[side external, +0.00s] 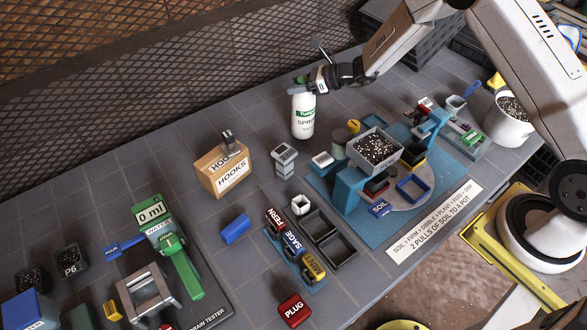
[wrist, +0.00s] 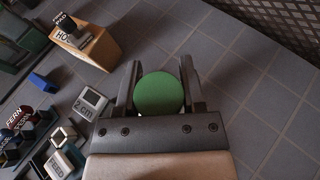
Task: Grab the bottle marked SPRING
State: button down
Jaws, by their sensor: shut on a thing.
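The bottle (side external: 303,118) is white with a green band and a label that reads SPR..., its end hard to read. It stands upright at the back middle of the table in the side view. In the wrist view its round green cap (wrist: 160,94) sits between the two fingers. My gripper (side external: 303,86) is at the top of the bottle, coming from the right. In the wrist view my gripper (wrist: 160,88) is shut on the cap, one finger on each side. I cannot tell for sure whether the bottle's base touches the table.
A cardboard HOOKS box (side external: 224,171) stands left of the bottle. A small grey block (side external: 285,160) is in front of it. The blue soil mixer with a soil-filled tray (side external: 361,160) is to the right. FERN, SAGE and MINT blocks (side external: 291,241) lie nearer.

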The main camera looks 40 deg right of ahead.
jog(key=shift+r, duration=3.6)
jog(key=shift+d, duration=0.1)
